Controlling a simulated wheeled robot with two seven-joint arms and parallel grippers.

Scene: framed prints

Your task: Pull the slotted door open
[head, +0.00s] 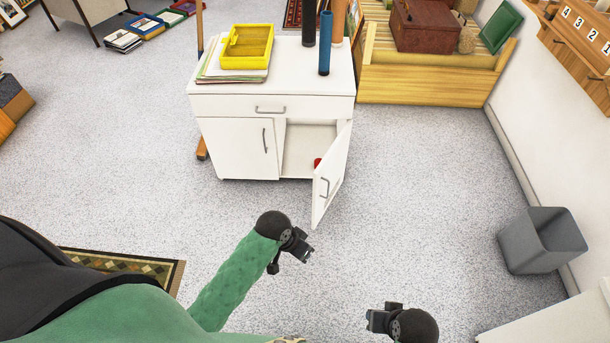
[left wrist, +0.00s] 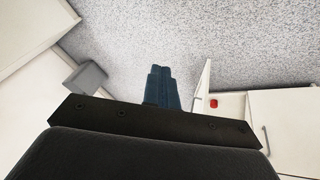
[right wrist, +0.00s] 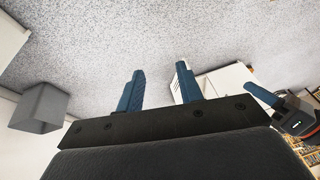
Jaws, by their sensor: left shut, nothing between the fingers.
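The white cabinet (head: 225,108) stands ahead with a drawer on top and two doors below. Its right door (head: 325,190) stands swung well outward, with a grey bar handle; I cannot make out slots on it. Its left door (head: 238,148) is closed. A red object (head: 317,162) shows inside the open compartment, and also in the left wrist view (left wrist: 213,103). My left gripper (head: 305,254) is in front of the open door, apart from it; its fingers (left wrist: 160,70) are together and empty. My right gripper (head: 372,320) is nearer me, its fingers (right wrist: 158,78) apart and empty.
A yellow tray (head: 247,47) on papers and a blue cylinder (head: 325,45) stand on the cabinet top. A grey bin (head: 542,241) stands at the right by the wall. A wooden chest (head: 430,82) is behind. The speckled floor between cabinet and bin is clear.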

